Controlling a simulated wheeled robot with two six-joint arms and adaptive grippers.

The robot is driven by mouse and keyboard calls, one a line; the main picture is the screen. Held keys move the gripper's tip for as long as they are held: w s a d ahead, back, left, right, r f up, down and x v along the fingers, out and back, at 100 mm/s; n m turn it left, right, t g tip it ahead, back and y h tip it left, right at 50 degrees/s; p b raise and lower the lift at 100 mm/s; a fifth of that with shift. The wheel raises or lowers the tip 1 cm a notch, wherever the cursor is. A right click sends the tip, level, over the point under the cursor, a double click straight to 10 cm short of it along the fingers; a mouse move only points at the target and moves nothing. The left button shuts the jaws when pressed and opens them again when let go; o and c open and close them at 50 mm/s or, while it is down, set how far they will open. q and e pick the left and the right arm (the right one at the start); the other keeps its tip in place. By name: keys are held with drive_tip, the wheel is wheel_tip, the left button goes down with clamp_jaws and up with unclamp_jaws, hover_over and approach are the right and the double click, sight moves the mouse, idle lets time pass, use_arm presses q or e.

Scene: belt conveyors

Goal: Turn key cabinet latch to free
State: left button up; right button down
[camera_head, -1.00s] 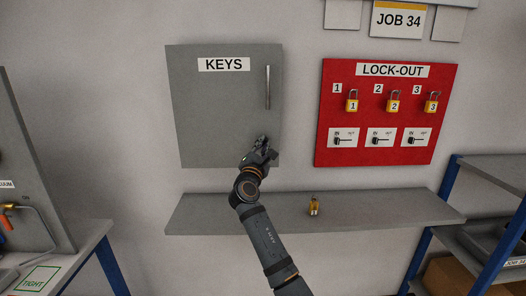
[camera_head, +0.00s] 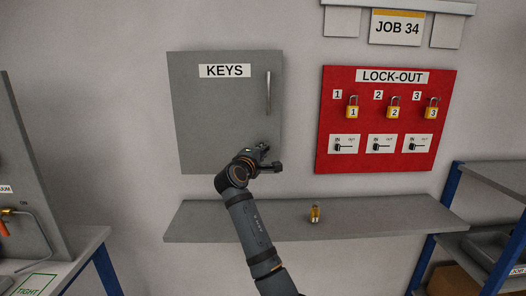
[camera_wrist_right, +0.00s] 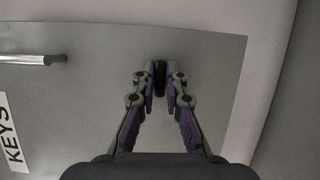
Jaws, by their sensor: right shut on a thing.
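The grey key cabinet (camera_head: 215,115) labelled KEYS hangs on the wall, its door shut, with a vertical bar handle (camera_head: 268,93) at the right. My right gripper (camera_head: 263,150) is at the lower right of the door. In the right wrist view, the gripper (camera_wrist_right: 160,78) is shut on a small dark latch (camera_wrist_right: 160,70) near the door's edge. The fingers hide most of the latch, so its exact turn is hard to tell. The handle (camera_wrist_right: 32,59) shows at left there. My left gripper is not in view.
A red LOCK-OUT board (camera_head: 440,120) with three yellow padlocks hangs to the right. A blue-framed rack (camera_head: 436,232) stands at the right, a workbench (camera_head: 85,246) at the left.

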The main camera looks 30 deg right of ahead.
drive_tip(key=shift+m, duration=0.4)
drive_tip(key=c, duration=1.4)
unclamp_jaws()
drive_tip(key=v, duration=0.7)
drive_tip(key=shift+s+a, duration=0.15)
drive_tip(key=shift+a, duration=0.05)
drive_tip(key=shift+d, duration=0.1)
